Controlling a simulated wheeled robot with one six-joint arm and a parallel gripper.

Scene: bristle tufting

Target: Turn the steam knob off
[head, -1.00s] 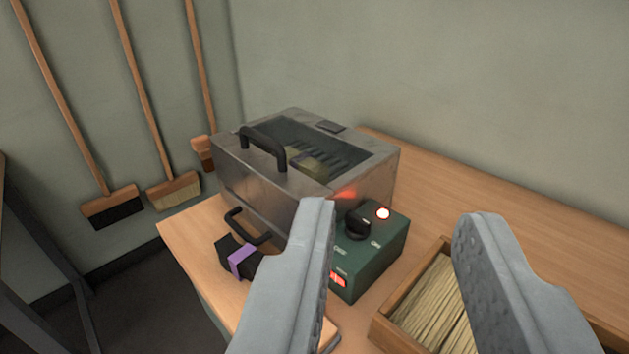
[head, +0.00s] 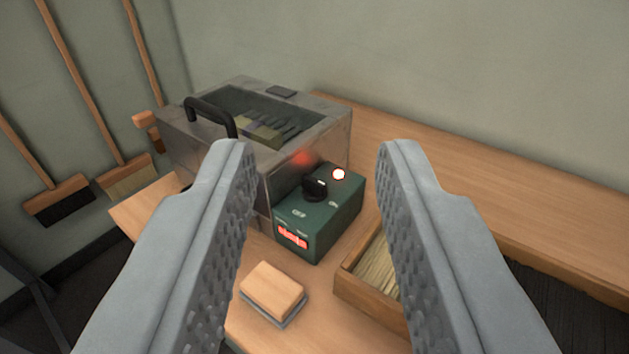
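The black steam knob (head: 315,189) sits on top of a green control box (head: 325,222). A red lit display (head: 293,237) shows on the box's front. The box stands against a metal steam chest (head: 218,161) with a dark window and black handle. My gripper (head: 313,150) is open and empty. Its two fingers frame the box from either side in the picture, and the knob shows between them, apart from both. The small labels around the knob are too blurred to read.
A wooden block on a grey base (head: 273,291) lies in front of the box. A wooden tray of bristle fibre (head: 362,290) is at right, partly behind my right finger. Brooms (head: 60,198) hang on the left wall. The bench (head: 440,170) is clear behind the tray.

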